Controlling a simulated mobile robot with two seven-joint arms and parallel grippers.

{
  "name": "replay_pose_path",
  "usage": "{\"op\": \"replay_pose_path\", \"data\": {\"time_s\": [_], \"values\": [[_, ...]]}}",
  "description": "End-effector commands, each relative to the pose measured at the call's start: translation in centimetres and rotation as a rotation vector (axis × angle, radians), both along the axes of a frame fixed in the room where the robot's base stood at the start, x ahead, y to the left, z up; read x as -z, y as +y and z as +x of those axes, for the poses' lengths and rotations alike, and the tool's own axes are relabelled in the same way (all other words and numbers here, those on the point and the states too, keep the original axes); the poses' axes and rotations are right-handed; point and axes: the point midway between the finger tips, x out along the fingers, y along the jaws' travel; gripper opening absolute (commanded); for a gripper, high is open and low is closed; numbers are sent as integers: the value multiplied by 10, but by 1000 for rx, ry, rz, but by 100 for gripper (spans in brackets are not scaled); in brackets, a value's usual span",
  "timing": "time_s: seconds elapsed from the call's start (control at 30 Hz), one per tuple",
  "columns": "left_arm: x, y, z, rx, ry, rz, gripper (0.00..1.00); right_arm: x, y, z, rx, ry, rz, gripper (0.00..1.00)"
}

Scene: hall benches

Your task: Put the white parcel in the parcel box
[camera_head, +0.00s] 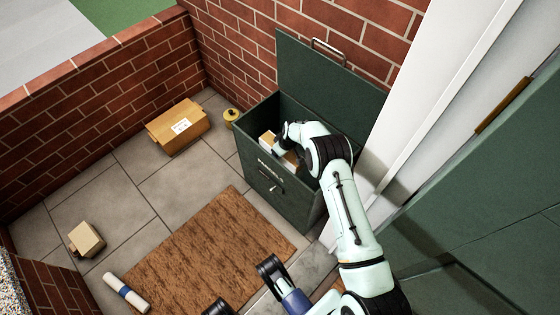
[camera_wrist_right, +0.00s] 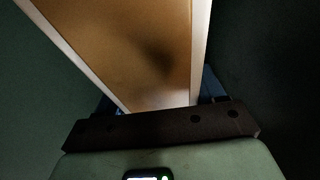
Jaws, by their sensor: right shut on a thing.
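The parcel box (camera_head: 284,194) is a dark green chest by the brick wall, with its lid (camera_head: 322,83) raised. My right gripper (camera_head: 285,138) is down in its mouth, shut on the white parcel (camera_head: 267,139). The parcel shows a tan face with white edges. In the right wrist view the parcel (camera_wrist_right: 150,45) fills the space ahead of the jaws, with dark green walls on both sides. Whether it touches the bottom is hidden. My left gripper (camera_head: 245,288) is at the bottom edge, empty, its dark fingertips apart and partly cut off.
A brown carton (camera_head: 178,127) and a small tan carton (camera_head: 86,239) lie on the paved floor. A yellow pot (camera_head: 231,117) stands beside the box. A brown doormat (camera_head: 205,255) lies in front, with a white roll (camera_head: 126,292) beside it. A white door frame (camera_head: 425,110) rises at right.

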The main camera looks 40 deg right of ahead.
Motion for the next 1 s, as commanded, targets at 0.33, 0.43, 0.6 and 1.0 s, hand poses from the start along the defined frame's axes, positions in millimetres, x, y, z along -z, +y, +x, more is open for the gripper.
{"op": "replay_pose_path", "data": {"time_s": [0.33,0.43,0.6,1.0], "values": [[9,2,-17,-6,56,-3,43,29,0,1,1,-3,0,8],[14,3,-26,-9,86,-6,43,46,0,1,0,-3,-1,8],[16,4,-35,-12,114,-7,43,56,-1,2,1,-5,-1,8],[15,4,-33,-11,110,-7,43,60,0,1,0,-2,0,94]]}}
